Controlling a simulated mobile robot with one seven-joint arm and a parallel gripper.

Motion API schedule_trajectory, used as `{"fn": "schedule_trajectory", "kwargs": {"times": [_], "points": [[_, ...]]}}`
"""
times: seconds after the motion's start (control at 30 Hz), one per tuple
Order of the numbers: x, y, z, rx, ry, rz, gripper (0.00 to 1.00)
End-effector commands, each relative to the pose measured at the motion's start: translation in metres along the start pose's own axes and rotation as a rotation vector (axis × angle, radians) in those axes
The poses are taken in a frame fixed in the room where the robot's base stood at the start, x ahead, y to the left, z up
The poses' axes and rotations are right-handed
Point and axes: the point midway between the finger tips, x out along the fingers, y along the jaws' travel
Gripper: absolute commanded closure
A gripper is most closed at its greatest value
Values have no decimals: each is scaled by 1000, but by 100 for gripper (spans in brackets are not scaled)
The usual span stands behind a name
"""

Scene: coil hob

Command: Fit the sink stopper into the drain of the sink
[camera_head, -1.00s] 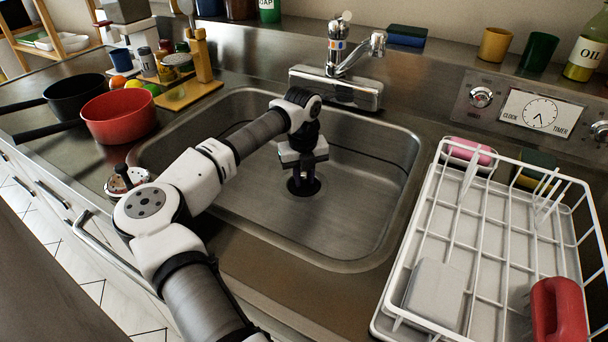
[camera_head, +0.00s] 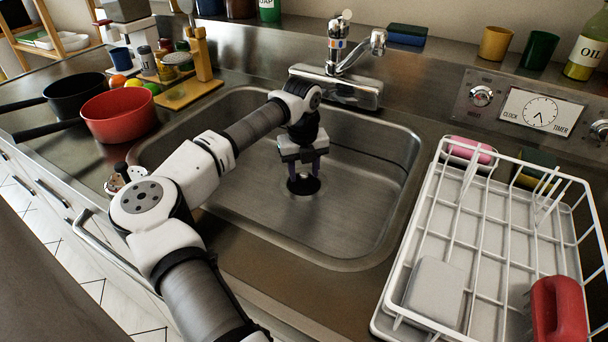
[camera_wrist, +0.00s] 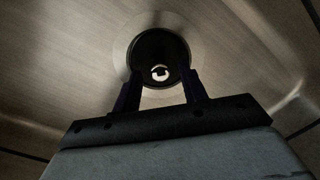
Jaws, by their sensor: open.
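The dark round sink stopper (camera_head: 303,187) lies at the drain in the sink floor, with a small pale knob on top. In the wrist view the stopper (camera_wrist: 150,45) shows as a dark disc inside the pale metal drain rim (camera_wrist: 122,52). I cannot tell whether it is fully seated or level. My gripper (camera_head: 304,172) points down just above the stopper. Its two dark fingers are apart and empty, one on each side of the knob, as the wrist view also shows (camera_wrist: 161,84). The steel sink (camera_head: 345,215) surrounds it.
The faucet (camera_head: 340,75) stands behind the sink. A white dish rack (camera_head: 440,185) is at the right, and red and black pots (camera_head: 118,115) are at the left. The sink floor around the drain is otherwise clear.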

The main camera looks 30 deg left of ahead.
Motion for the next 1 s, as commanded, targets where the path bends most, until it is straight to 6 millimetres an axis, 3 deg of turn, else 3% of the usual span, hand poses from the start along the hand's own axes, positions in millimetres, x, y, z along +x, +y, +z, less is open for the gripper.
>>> {"fn": "schedule_trajectory", "kwargs": {"times": [0.2, 0.43, 0.63, 1.0], "points": [[-49, 0, 1, -1, -5, 1, 58], [-89, 0, 1, -2, -3, 1, 58], [-103, 0, 0, 0, -2, 1, 58], [-103, 0, 0, 0, -1, 1, 58]]}}
